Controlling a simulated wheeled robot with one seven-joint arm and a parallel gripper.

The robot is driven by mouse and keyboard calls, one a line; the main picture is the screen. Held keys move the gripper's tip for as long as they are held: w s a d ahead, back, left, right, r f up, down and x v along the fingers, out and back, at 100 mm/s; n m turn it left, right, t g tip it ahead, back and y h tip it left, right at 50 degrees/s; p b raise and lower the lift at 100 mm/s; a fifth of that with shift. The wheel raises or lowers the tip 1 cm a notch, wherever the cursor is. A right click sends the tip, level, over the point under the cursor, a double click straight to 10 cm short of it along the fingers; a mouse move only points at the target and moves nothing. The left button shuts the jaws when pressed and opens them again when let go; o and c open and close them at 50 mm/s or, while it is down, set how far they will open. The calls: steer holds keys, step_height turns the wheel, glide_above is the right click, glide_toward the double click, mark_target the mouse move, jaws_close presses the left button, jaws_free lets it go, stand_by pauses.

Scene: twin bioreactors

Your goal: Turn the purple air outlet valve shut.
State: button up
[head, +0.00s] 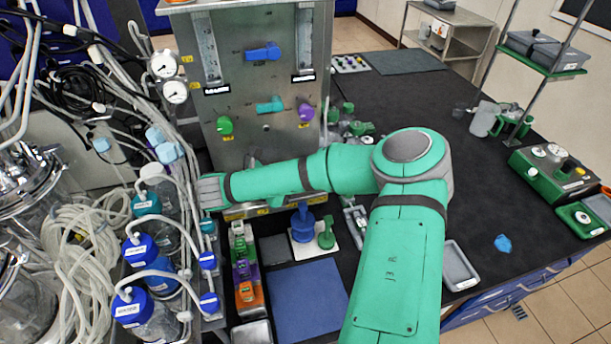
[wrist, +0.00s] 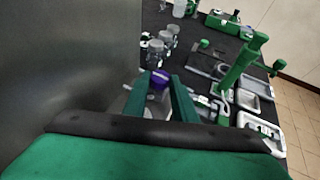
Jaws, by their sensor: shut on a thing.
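A purple round knob (head: 305,112) is on the right of the steel panel (head: 265,150). In the head view nothing touches it. My green arm lies across the lower part of the panel, and its far end is at the panel's lower left. My gripper's jaws cannot be made out there. In the wrist view my gripper (wrist: 157,98) has its two green fingers close around a grey and purple piece (wrist: 160,78). Its shape is mostly hidden by the fingers, so I cannot tell whether it is the air outlet valve. A grey panel face stands close on the left there.
A green knob (head: 225,125), a teal lever (head: 270,106) and a blue lever (head: 263,52) are on the panel. Bottles and tubing crowd the left. A blue mat (head: 305,300) lies in front. The dark bench (head: 470,165) has clear room to the right.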

steer(key=shift+d, duration=0.1)
steer(key=o, duration=1)
steer(key=shift+o, duration=0.2)
steer(key=v, duration=1)
steer(key=shift+s+a, duration=0.2)
steer(key=shift+a, duration=0.15)
